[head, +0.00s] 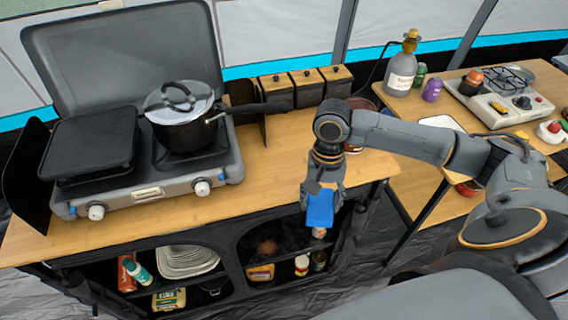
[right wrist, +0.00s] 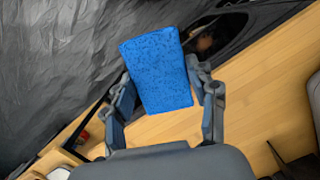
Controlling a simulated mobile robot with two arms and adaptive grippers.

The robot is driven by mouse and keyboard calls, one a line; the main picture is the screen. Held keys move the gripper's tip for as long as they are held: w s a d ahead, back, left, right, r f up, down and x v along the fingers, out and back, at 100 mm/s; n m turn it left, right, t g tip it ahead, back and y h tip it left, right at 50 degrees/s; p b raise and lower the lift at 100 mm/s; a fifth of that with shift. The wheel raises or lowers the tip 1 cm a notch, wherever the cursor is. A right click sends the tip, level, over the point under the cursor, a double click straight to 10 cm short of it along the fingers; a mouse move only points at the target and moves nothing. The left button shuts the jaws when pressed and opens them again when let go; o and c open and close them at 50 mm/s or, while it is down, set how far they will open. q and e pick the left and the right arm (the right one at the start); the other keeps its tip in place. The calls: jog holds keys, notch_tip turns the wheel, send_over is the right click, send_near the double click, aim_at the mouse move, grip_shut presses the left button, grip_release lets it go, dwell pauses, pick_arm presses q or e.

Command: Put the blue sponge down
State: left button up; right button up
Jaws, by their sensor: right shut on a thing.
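The blue sponge (head: 320,209) is held in my right gripper (head: 323,192) at the front edge of the wooden counter (head: 262,198). In the right wrist view, the sponge (right wrist: 157,70) sits between the two fingers of my right gripper (right wrist: 160,86), which is shut on it. In that view, part of the sponge overlaps the counter top (right wrist: 180,128) and part overlaps the dark ground beyond its edge. I cannot tell how high it is above the counter. My left gripper is in neither view.
A camping stove (head: 148,188) with a lidded pot (head: 183,130) fills the counter's left side. Several dark canisters (head: 308,88) line the back. Shelves below hold plates (head: 186,262) and bottles. A side table (head: 425,205) on the right carries a small burner (head: 500,103) and a grey bottle (head: 400,75).

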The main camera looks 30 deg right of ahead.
jog(key=w+d, duration=0.1)
jog(key=w, duration=0.4)
jog(key=p, duration=0.1)
send_over(299, 168)
jog(key=s, duration=0.4)
jog(key=shift+w+a, duration=0.2)
jog(key=shift+a, duration=0.15)
jog(key=shift+w+d, duration=0.15)
jog(key=shift+w, duration=0.25)
jog(key=w, duration=0.3)
jog(key=shift+w+d+f+p, duration=0.2)
jog(key=shift+d+f+p, duration=0.15)
jog(key=shift+d+p, duration=0.05)
jog(key=shift+f, duration=0.35)
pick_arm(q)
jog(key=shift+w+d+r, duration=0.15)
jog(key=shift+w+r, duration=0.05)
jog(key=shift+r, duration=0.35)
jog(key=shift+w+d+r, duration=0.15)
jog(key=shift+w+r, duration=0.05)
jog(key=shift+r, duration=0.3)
pick_arm(e)
jog(key=shift+f, duration=0.1)
jog(key=o, duration=0.8)
jog(key=shift+f, duration=0.1)
jog(key=shift+c, duration=0.2)
